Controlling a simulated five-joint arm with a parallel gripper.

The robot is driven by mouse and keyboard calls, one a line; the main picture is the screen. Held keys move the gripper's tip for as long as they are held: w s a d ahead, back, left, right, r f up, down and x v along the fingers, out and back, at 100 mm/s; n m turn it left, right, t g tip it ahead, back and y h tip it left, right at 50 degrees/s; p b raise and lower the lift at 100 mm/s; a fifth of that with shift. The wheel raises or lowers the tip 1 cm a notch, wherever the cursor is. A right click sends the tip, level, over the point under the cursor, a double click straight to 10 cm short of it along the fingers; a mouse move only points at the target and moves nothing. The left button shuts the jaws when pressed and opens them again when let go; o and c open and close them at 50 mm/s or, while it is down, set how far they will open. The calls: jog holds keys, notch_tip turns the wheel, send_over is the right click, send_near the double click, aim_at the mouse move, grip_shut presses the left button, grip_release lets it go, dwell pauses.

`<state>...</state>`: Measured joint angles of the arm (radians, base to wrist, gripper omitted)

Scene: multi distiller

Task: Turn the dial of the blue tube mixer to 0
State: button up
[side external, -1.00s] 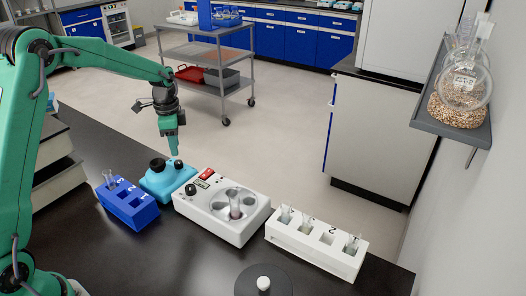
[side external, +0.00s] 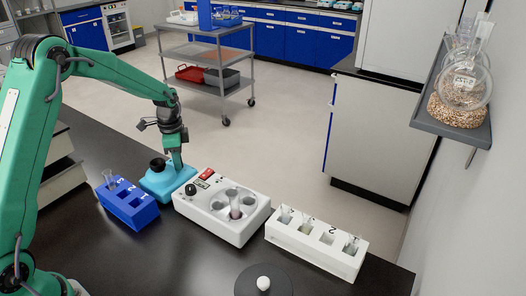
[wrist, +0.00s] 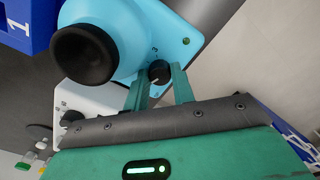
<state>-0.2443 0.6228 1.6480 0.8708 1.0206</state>
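The blue tube mixer (side external: 165,184) is a light-blue box with a black round cup on top, standing on the dark bench. In the wrist view, the mixer (wrist: 125,15) shows its black cup (wrist: 83,55) at the left. Its small black dial (wrist: 158,72) is on the near part of the top, with small marks beside it too small to read. My gripper (side external: 177,168) points down at the mixer. In the wrist view, my gripper (wrist: 160,84) is open, its two green fingers apart with the dial between the tips. I cannot tell whether they touch the dial.
A dark-blue tube rack (side external: 130,205) stands left of the mixer. A white centrifuge (side external: 235,228) with a black knob stands close on the right. A white tube rack (side external: 318,258) and a dark round plate (side external: 245,286) are farther right. Open bench lies in front.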

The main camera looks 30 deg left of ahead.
jog(key=shift+n, duration=0.4)
jog(key=shift+c, duration=0.4)
jog(key=shift+n, duration=1.9)
jog(key=o, duration=0.7)
jog(key=shift+r, duration=0.15)
jog(key=shift+r, duration=3.8)
jog(key=shift+r, duration=0.1)
